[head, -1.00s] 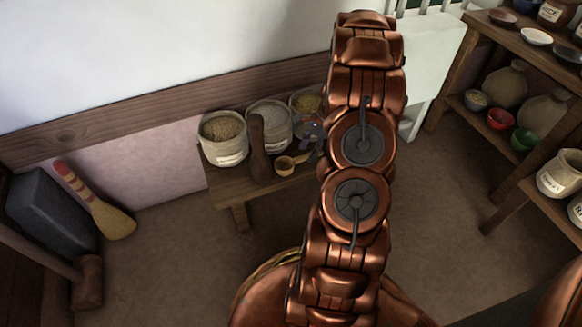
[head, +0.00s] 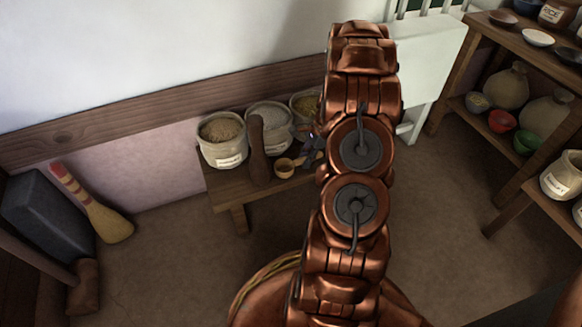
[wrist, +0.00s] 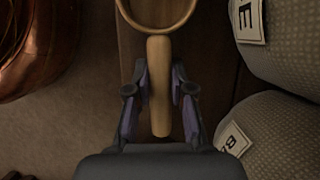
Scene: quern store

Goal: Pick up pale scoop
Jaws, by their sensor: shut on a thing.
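The pale scoop (head: 285,168) is at the front of the low wooden bench (head: 228,190), its round bowl showing in the head view. In the wrist view its pale wooden handle (wrist: 159,85) runs between the fingers and its bowl is at the top edge, partly cut off. My gripper (wrist: 160,88) is shut on the handle, with a purple-lined finger on each side. In the head view the gripper (head: 308,150) is partly hidden by my arm. I cannot tell whether the scoop touches the bench.
Several labelled sacks (head: 222,140) stand along the back of the bench. A dark wooden paddle-like thing (head: 258,150) leans upright just left of the scoop. A brush (head: 105,215) leans at the left. Shelves with bowls and jars (head: 502,122) stand at the right. Floor in front is clear.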

